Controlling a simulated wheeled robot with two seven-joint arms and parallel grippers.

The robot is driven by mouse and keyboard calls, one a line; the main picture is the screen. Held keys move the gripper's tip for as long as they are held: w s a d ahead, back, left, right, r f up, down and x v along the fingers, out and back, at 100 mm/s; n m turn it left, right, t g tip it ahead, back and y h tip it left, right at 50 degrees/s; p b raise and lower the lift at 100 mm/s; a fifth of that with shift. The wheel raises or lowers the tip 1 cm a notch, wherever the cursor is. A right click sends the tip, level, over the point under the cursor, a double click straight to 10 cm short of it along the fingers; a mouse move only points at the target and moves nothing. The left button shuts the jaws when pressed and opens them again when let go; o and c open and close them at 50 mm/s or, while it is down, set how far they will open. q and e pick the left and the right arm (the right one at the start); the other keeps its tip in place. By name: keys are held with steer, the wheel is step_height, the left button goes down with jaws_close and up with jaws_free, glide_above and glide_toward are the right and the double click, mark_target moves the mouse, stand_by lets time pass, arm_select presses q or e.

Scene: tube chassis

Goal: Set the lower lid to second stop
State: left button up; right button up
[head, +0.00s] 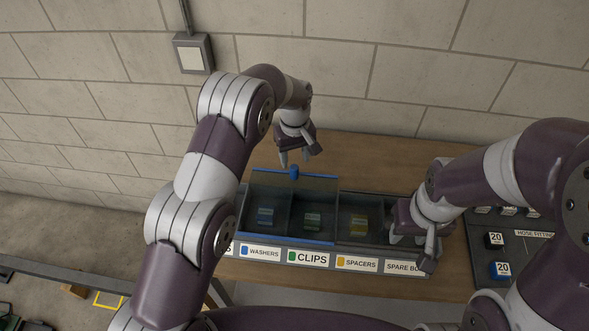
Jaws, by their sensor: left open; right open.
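A dark bin tray (362,259) stands on the wooden table, with compartments labelled washers, clips, spacers and a partly hidden spare label. A see-through lid with blue edges (322,184) lies over the washers and clips compartments. A blue knob (294,173) sits at its back edge. I cannot tell whether a second lid lies above or below it. My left gripper (295,157) is open and empty, fingers pointing down, just above and behind the blue knob. My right gripper (424,262) is open over the tray's right end and hides part of it.
A dark panel (511,247) with hose-fitting labels and blocks marked 20 is at the right. The wooden table (345,152) is bare behind the tray. A stone block wall with a grey box (193,54) rises behind. My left arm hides the tray's left end.

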arm_select(q)
step_height(320, 180, up, 4)
steer(key=shift+r, duration=0.25)
step_height(320, 180, up, 3)
steer(key=shift+f+p, duration=0.2)
steer(key=shift+p, duration=1)
arm_select(e)
steer(key=shift+r, duration=0.75)
